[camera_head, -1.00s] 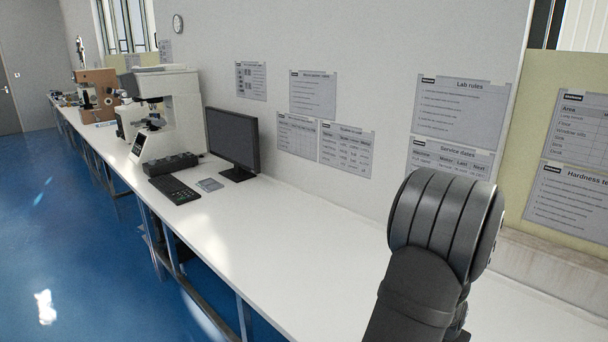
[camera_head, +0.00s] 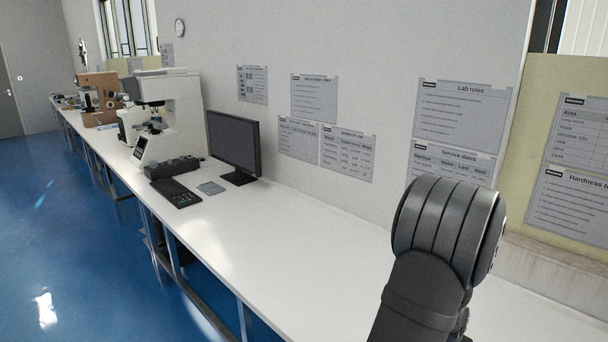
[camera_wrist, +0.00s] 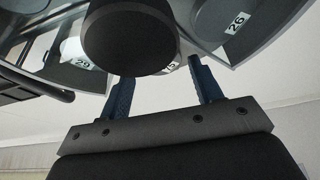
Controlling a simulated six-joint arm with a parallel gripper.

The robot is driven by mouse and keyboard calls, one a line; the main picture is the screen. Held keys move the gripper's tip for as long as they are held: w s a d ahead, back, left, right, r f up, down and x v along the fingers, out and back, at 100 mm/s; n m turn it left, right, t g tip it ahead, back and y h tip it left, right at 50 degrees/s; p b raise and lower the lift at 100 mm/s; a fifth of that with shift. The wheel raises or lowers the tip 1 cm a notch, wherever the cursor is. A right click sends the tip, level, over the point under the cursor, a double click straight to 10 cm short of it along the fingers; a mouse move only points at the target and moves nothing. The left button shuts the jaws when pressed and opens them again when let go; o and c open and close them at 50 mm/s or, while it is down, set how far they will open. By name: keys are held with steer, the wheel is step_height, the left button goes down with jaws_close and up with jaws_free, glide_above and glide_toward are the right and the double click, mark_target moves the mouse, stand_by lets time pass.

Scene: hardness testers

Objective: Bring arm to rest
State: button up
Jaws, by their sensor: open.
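My gripper (camera_wrist: 160,72) shows in the wrist view as two dark blue fingers, apart with nothing held between them. A large dark round part (camera_wrist: 128,38) is beyond the left finger and overlaps it in the picture; I cannot tell if they touch. In the head view a dark grey ribbed link of my arm stands at the lower right over the bench. My gripper itself is not visible there.
The white bench (camera_head: 310,240) is clear in its middle. A monitor (camera_head: 233,143), a keyboard (camera_head: 175,192) and a white tester (camera_head: 165,105) stand farther left. Numbered grey parts (camera_wrist: 240,22) lie beyond the fingers in the wrist view. Posters hang on the wall.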

steer(key=v, duration=1)
steer(key=x, duration=1.1)
steer(key=shift+f, duration=0.3)
steer(key=shift+w+d+r, duration=0.1)
steer(key=r, duration=0.4)
steer(key=shift+s+d+r, duration=0.1)
steer(key=shift+s+r, duration=0.1)
steer(key=shift+s, duration=0.2)
steer(key=s+d+r, duration=0.4)
steer(key=s+r, duration=0.2)
steer(key=s, duration=0.5)
steer(key=s+d+f+m+g, duration=0.1)
steer(key=s+d+m, duration=0.15)
steer(key=s, duration=0.35)
steer(key=s+d+m+g+h, duration=0.1)
steer(key=s+m, duration=0.3)
steer(key=s, duration=0.2)
steer(key=s+d+f+m+g, duration=0.1)
steer(key=s+d+m, duration=0.15)
steer(key=s, duration=0.35)
steer(key=shift+w+f, duration=0.4)
steer(key=shift+w, duration=0.4)
steer(key=shift+w+f, duration=0.45)
steer(key=shift+w, duration=0.35)
steer(key=shift+w+f, duration=0.4)
steer(key=shift+w, duration=0.4)
